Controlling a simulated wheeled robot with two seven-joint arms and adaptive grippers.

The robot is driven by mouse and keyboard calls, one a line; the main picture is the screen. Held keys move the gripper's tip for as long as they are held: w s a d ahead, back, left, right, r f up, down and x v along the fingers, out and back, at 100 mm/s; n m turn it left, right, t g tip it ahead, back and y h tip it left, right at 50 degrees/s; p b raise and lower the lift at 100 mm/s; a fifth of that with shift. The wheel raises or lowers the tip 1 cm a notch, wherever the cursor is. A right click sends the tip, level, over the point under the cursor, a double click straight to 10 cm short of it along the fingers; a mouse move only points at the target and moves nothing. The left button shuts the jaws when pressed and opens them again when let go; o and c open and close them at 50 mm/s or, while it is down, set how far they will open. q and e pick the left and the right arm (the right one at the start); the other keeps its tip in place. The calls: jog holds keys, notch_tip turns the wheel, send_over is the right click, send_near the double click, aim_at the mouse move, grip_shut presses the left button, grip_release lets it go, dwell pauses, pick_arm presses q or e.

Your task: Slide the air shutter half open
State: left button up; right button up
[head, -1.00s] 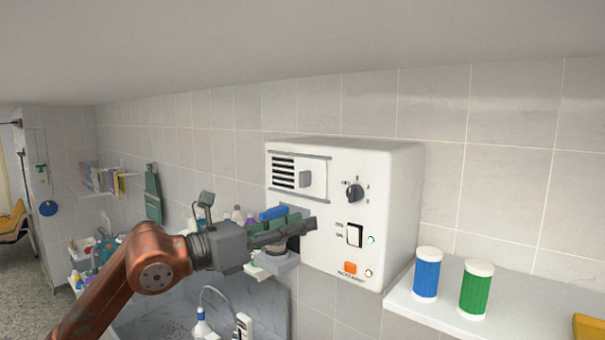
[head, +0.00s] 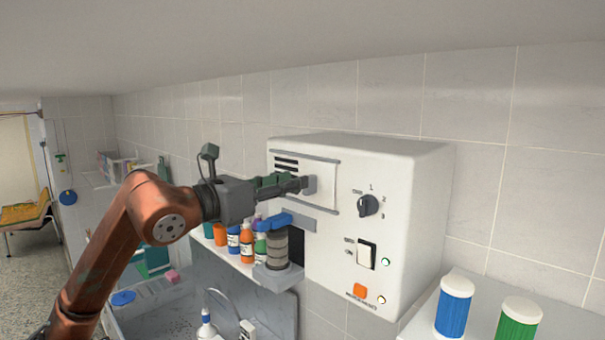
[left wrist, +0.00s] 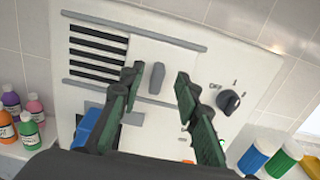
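The air shutter is a white plate (head: 324,172) with a grey upright tab (head: 312,186), set between two grey rails on the front of a white wall box (head: 418,190). In the left wrist view the plate (left wrist: 146,50) stands to the right of several dark vent slots (left wrist: 97,55), which are uncovered. My left gripper (head: 296,184) is at the tab. In the left wrist view its green fingers (left wrist: 158,82) are open, one on each side of the tab (left wrist: 157,75), with gaps showing. My right gripper is not in view.
The box also carries a black dial (head: 369,205), a rocker switch (head: 366,254) and an orange button (head: 360,290). Below the shutter are a blue-topped grey canister (head: 278,247) and several bottles (head: 246,243). Blue (head: 454,308) and green (head: 518,322) tubs stand at right.

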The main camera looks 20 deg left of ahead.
aim_at(310, 184)
pick_arm(q)
jog(key=p+x, duration=0.1)
jog(key=x, duration=0.3)
jog(key=shift+w+d+f, duration=0.1)
jog(key=shift+w, duration=0.1)
grip_shut()
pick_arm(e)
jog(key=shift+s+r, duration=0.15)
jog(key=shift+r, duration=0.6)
